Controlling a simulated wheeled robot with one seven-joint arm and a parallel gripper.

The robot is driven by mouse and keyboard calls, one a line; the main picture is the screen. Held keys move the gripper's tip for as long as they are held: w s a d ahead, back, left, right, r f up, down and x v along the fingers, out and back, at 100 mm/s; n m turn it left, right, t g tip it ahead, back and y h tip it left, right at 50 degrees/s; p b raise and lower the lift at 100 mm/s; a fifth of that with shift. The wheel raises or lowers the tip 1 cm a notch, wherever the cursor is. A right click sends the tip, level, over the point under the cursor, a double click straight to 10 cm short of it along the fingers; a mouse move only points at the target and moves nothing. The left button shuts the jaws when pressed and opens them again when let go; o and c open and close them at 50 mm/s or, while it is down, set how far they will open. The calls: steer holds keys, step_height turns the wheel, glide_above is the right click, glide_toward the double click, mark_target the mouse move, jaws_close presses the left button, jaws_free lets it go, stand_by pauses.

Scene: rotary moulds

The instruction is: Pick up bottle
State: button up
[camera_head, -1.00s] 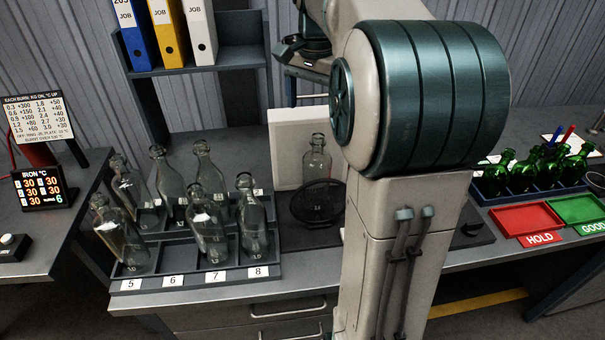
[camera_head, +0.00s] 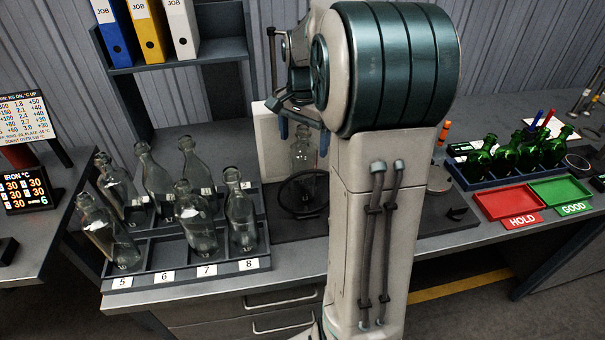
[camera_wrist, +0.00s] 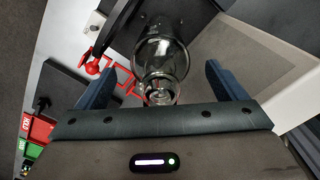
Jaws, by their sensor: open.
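A clear glass bottle (camera_head: 302,178) stands upright on the dark plate at the bench's middle, in front of a white panel and behind a dark ring. The wrist view looks down on this bottle (camera_wrist: 160,58), its mouth nearest the camera. My gripper (camera_head: 304,134) is open, with blue fingers on either side of the bottle's neck in the head view. In the wrist view my gripper (camera_wrist: 161,70) has one finger left and one right of the bottle, with visible gaps. Several other clear bottles (camera_head: 196,228) stand in the numbered rack (camera_head: 178,262) at left.
The white panel (camera_head: 275,150) stands close by the bottle; it also shows in the wrist view (camera_wrist: 265,75). A red frame-like part (camera_wrist: 118,74) lies left of the bottle there. Green bottles (camera_head: 505,155), a red HOLD tray (camera_head: 506,202) and a green GOOD tray (camera_head: 562,190) are at right.

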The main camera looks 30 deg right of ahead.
steer(key=shift+f, duration=0.95)
steer(key=shift+c, duration=0.3)
steer(key=shift+r, duration=0.1)
jaws_close()
